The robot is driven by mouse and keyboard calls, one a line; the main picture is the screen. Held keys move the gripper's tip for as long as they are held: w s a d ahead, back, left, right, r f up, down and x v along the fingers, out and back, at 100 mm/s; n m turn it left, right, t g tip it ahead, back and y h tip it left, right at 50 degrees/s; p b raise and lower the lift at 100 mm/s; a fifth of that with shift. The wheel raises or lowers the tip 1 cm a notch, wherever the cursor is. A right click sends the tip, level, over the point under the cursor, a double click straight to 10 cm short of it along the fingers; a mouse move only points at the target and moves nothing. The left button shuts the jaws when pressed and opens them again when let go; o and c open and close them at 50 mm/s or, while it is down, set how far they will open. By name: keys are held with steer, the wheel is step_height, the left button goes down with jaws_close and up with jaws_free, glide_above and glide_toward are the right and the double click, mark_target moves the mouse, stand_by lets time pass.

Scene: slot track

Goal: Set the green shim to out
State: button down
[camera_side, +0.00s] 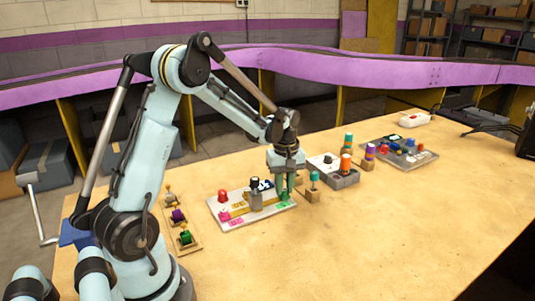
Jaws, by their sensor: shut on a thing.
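My gripper (287,188) points down over the right end of a light grey slot board (233,219) on the table. Its fingers are closed around a green piece, which looks like the green shim (284,200), at the board's right edge. The fingers and the shim are small and similar in colour, so how the shim sits in its slot cannot be made out. The board also bears a red knob (222,195), a grey block with a black top (255,195), a yellow strip and pink and green labels too small to read.
A teal-topped peg on a wooden block (314,185) stands close right of my gripper. Beyond it are a grey box with an orange cylinder (346,164) and a grey tray (420,161). A wooden rack (184,242) with coloured knobs lies left. The front right table is clear.

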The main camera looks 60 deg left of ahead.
steer(key=shift+w, duration=0.3)
steer(key=c, duration=1.3)
jaws_free()
steer(key=shift+s+r, duration=0.1)
step_height(320, 180, up, 12)
steer(key=s+d+m+t, duration=0.2)
steer(key=s+d+m, duration=0.1)
steer(key=d+m, duration=0.2)
steer(key=s+d+m+t, duration=0.3)
steer(key=s+d+m, duration=0.1)
steer(key=d+m, duration=0.1)
steer(key=s+d+m+t, duration=0.2)
steer(key=s+d+m, duration=0.1)
steer(key=d+m, duration=0.2)
steer(key=shift+s+d+f, duration=0.15)
steer(key=shift+d+f, duration=0.05)
steer(key=shift+d, duration=0.25)
steer(key=shift+s+d+f, duration=0.1)
steer(key=shift+d+f, duration=0.05)
steer(key=shift+d, duration=0.25)
